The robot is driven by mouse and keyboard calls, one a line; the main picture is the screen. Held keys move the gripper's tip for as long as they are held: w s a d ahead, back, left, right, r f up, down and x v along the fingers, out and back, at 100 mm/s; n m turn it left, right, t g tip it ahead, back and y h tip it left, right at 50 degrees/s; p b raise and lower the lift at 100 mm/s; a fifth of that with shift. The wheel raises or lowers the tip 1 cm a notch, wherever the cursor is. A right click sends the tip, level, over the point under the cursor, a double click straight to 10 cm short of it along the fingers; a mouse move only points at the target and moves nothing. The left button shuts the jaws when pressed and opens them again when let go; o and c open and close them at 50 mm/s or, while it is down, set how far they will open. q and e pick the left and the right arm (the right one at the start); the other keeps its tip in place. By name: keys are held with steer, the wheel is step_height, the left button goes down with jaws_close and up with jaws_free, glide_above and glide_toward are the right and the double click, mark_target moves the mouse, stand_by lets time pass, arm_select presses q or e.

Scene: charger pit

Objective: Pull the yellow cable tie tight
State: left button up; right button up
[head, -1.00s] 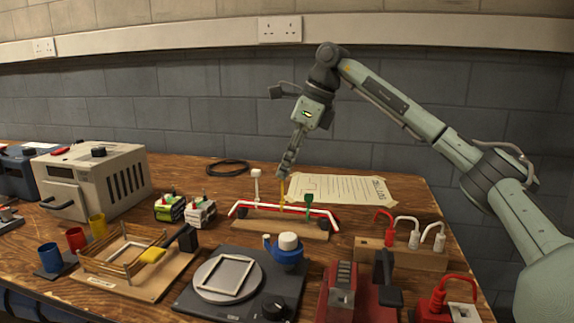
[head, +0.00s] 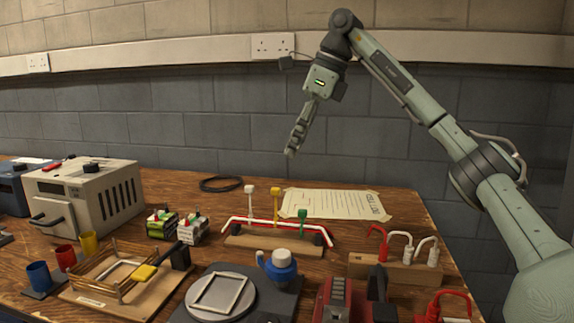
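The yellow cable tie (head: 276,206) stands upright on a wooden board (head: 268,243), around a bundle of red and white cables (head: 240,222). My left gripper is out of view.
A paper sheet (head: 338,204) and a coiled black cable (head: 221,184) lie behind the board. A blue jug (head: 278,268) stands in front. A plug block (head: 394,270) is at right, and two small battery-like blocks (head: 178,226) at left.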

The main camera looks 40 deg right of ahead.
steer(key=v, duration=0.2)
steer(key=shift+s+d+r, duration=0.1)
steer(key=shift+r, duration=0.2)
stand_by(0.4)
